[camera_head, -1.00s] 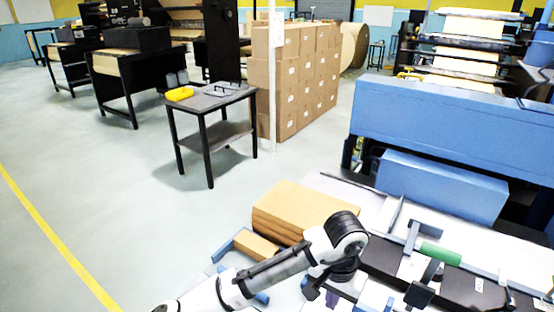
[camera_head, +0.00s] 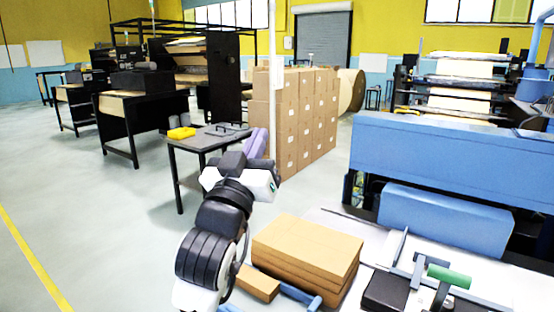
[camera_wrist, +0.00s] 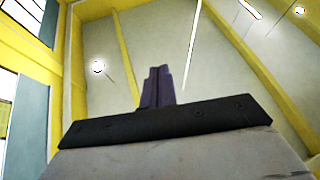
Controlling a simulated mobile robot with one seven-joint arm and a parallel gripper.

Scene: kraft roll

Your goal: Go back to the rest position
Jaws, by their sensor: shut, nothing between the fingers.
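My arm is raised and folded in the head view, in front of the small black table. My gripper (camera_head: 257,143) points upward at its top end, seen as a purplish shape in front of the cardboard box stack in the picture. In the wrist view its two fingers (camera_wrist: 158,86) are together, with nothing between them. The wrist view looks up at the ceiling, with yellow beams and round lamps.
A stack of brown kraft sheets (camera_head: 306,252) and a small brown block (camera_head: 258,284) lie below right of my arm. The small table (camera_head: 190,144) holds a yellow item (camera_head: 181,133). Open floor lies left.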

